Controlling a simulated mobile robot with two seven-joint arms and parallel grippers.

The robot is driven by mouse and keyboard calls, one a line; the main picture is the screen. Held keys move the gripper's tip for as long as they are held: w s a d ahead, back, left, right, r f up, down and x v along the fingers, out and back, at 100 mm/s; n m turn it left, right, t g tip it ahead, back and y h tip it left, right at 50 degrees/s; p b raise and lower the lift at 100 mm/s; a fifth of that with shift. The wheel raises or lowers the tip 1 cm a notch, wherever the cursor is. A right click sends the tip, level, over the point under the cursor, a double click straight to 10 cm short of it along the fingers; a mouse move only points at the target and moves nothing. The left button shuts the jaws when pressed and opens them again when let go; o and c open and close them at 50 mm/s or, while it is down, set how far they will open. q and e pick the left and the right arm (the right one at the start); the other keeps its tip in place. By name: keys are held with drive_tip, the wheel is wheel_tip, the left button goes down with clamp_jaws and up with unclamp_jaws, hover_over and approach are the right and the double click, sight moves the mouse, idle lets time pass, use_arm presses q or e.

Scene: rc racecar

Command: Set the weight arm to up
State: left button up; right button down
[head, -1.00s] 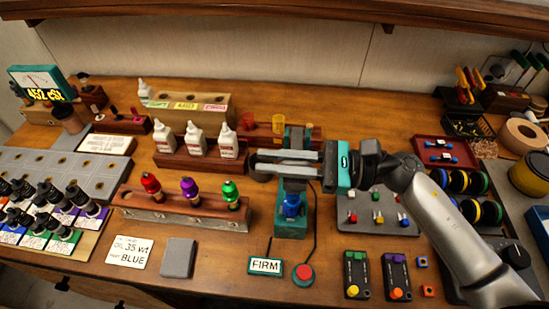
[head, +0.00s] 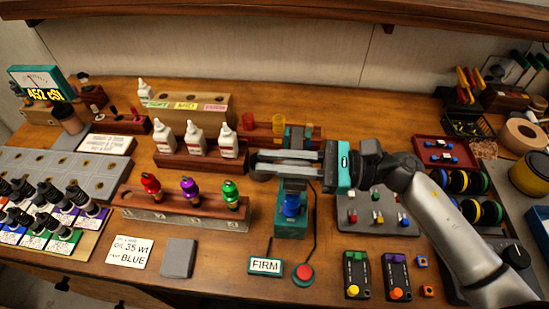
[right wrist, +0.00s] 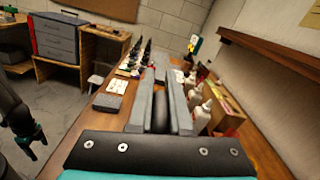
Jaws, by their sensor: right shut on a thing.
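A teal test stand (head: 291,226) with a blue shock (head: 292,205) in it stands at the middle of the bench in the head view. My right gripper (head: 253,162) reaches across the stand's upper part from the right, its fingers pointing left. It is shut on a dark grey bar (right wrist: 160,112), which shows between the fingers in the right wrist view and seems to be the stand's weight arm. Below the fingertips a dark round piece (head: 262,176) shows in part. The fingers and palm hide most of the arm and its pivot, so its angle is hard to tell. My left gripper is not seen.
A wooden rack with red, purple and green shocks (head: 188,203) is left of the stand, with white bottles (head: 195,139) behind. A FIRM sign (head: 265,265) and red button (head: 303,274) are in front. A grey tray (head: 369,215) lies under my right arm.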

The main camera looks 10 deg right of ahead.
drive_tip(key=shift+w+r, duration=0.1)
drive_tip(key=w+d+r+m+p, duration=0.2)
drive_tip(key=w+r+m+p, duration=0.1)
drive_tip(key=w+r+m, duration=0.5)
drive_tip(key=w+d+f+m+b, duration=0.1)
drive_tip(key=w+m+b, duration=0.1)
drive_tip(key=w+m, duration=0.3)
drive_tip(key=w+d+f+m+b, duration=0.2)
drive_tip(key=w+m+b, duration=0.1)
drive_tip(key=w+m, duration=0.2)
drive_tip(key=shift+w+d+m, duration=0.25)
drive_tip(key=shift+w+m, duration=0.1)
drive_tip(key=shift+m, duration=0.35)
drive_tip(key=shift+f, duration=0.15)
idle(0.3)
drive_tip(key=c, duration=0.9)
unclamp_jaws()
drive_tip(key=shift+d, duration=0.1)
